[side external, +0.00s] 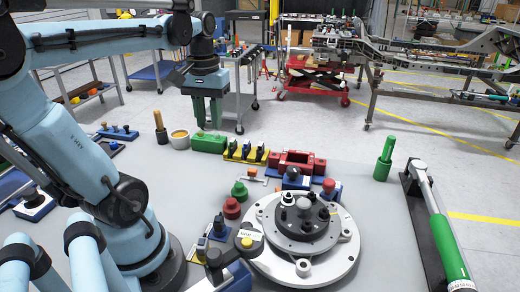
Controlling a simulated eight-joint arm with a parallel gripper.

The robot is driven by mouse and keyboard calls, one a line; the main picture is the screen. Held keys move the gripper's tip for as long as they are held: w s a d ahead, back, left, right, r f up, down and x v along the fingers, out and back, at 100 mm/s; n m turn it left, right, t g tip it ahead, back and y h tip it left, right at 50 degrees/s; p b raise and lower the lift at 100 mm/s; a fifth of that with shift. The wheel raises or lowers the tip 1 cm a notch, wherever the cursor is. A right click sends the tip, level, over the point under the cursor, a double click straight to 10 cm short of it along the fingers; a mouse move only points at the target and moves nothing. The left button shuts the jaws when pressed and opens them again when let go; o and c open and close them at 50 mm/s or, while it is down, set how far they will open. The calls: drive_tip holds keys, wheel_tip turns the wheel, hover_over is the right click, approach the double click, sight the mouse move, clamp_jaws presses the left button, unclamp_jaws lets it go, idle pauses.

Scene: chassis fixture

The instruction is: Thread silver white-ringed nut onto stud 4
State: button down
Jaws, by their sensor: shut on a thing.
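My gripper (207,122) has green fingers pointing down. It hangs above the back of the grey table, over the area of a green block, well apart from the round fixture. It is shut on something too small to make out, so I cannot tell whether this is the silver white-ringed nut. The round fixture has a pale disc (266,258) and a dark hub (290,240) with several short studs and caps around a grey centre (304,205). A pale ringed piece (288,198) sits at the hub's back left. Stud numbers are not readable.
A green block (208,143), yellow holder (246,152), red fixture (299,161) and tan cup (180,139) line the back. Red (232,208) and green (239,191) knobs stand left of the disc. A green-handled tool (447,245) lies right. The table's right-middle is mostly clear.

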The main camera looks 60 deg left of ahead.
drive_tip(key=shift+w+d+r, duration=0.2)
drive_tip(key=shift+d+r, duration=0.05)
drive_tip(key=shift+r, duration=0.25)
drive_tip(key=shift+w+d+r, duration=0.2)
drive_tip(key=shift+d+r, duration=0.05)
drive_tip(key=shift+r, duration=0.25)
drive_tip(key=w+d+m, duration=0.2)
drive_tip(key=d+m, duration=0.1)
drive_tip(key=d, duration=0.9)
drive_tip(key=w+d+m, duration=0.2)
drive_tip(key=d+m, duration=0.1)
drive_tip(key=d, duration=0.8)
drive_tip(key=shift+a+f, duration=0.2)
drive_tip(key=shift+f, duration=4.25)
drive_tip(key=shift+n, duration=1.7)
drive_tip(key=shift+n, duration=1.7)
